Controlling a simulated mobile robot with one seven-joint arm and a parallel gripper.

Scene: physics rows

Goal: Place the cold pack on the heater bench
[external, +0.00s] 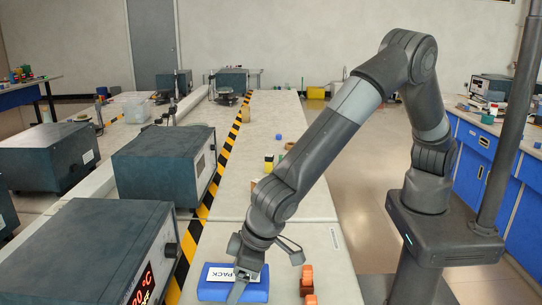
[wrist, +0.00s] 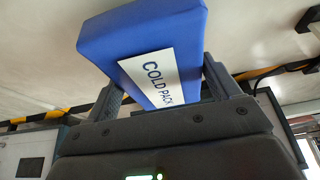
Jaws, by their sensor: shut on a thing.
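The cold pack (external: 215,292) is a blue block with a white label, low in the external view on the near pale bench (external: 325,262), right of the striped tape. My gripper (external: 243,277) points down at it and is shut on it. In the wrist view the cold pack (wrist: 130,30) sits between the two fingers of my gripper (wrist: 165,88), its label readable. I cannot tell whether it touches the bench or is slightly raised. Left of the tape, several dark heater boxes stand; the nearest heater (external: 85,240) has a red lit display.
Black-and-yellow tape (external: 208,195) runs along the bench between the heaters and the pale top. Orange-brown pieces (external: 307,285) stand just right of the pack. Small blocks (external: 268,163) lie further back. A second heater (external: 165,165) stands behind the nearest one.

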